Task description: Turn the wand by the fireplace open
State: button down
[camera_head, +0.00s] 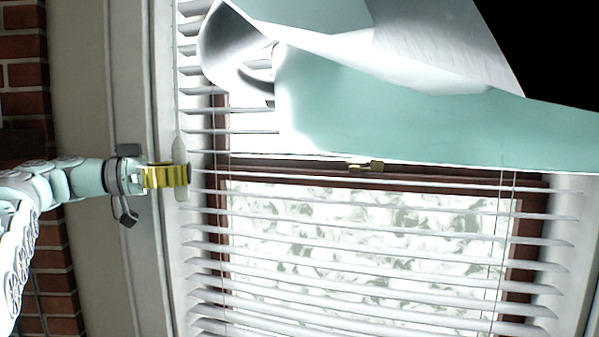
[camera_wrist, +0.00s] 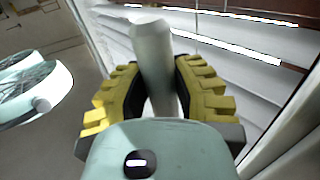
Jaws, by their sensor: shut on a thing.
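The wand is a pale, slim rod hanging at the left edge of the window blind. In the wrist view the wand (camera_wrist: 153,62) stands between the yellow-padded fingers of my gripper (camera_wrist: 160,95), which are shut on it. In the head view my gripper (camera_head: 166,176) reaches in from the left and meets the wand (camera_head: 180,150) at the blind's left side. The white blind (camera_head: 380,235) has its slats tilted with gaps between them, and the bright patterned pane shows through.
A brown window frame (camera_head: 525,240) with a brass latch (camera_head: 366,167) lies behind the slats. A brick wall (camera_head: 25,75) is at the far left. A large pale teal and white shape, which I cannot identify, covers the upper right of the head view.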

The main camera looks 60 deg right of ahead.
jog(key=shift+w, duration=0.1)
jog(key=c, duration=0.7)
grip_release()
jog(key=shift+c, duration=0.2)
jog(key=shift+a+n+t+h, duration=0.1)
jog(key=shift+n+t+h, duration=0.75)
jog(key=shift+t, duration=0.55)
jog(key=shift+n+t, duration=0.4)
jog(key=shift+n, duration=0.05)
jog(key=shift+n+t+h+b, duration=0.75)
jog(key=shift+n+t, duration=0.65)
jog(key=shift+t, duration=0.7)
jog(key=shift+n+t, duration=0.7)
jog(key=shift+t, duration=0.4)
jog(key=shift+r+n+t+p, duration=0.1)
jog(key=shift+n+t+p, duration=0.2)
jog(key=shift+t+p, duration=0.15)
jog(key=shift+r+n+t+p, duration=0.1)
jog(key=shift+n+t+p, duration=0.3)
jog(key=shift+t+p, duration=0.15)
